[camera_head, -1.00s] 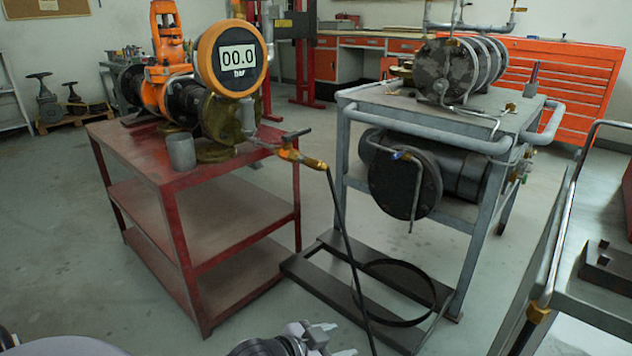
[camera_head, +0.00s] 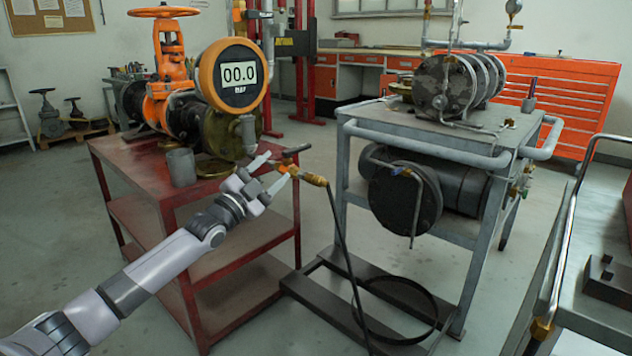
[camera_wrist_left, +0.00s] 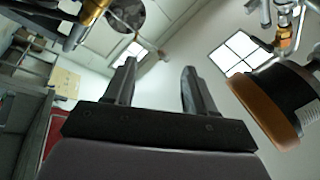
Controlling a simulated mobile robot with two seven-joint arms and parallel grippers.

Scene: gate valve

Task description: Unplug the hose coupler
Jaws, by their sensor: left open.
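My right gripper is not in view.
A grey metal cup (camera_head: 181,167) stands on the red cart (camera_head: 130,156). A grey cart (camera_head: 440,158) with tanks stands to the right. Floor between the carts is partly open.

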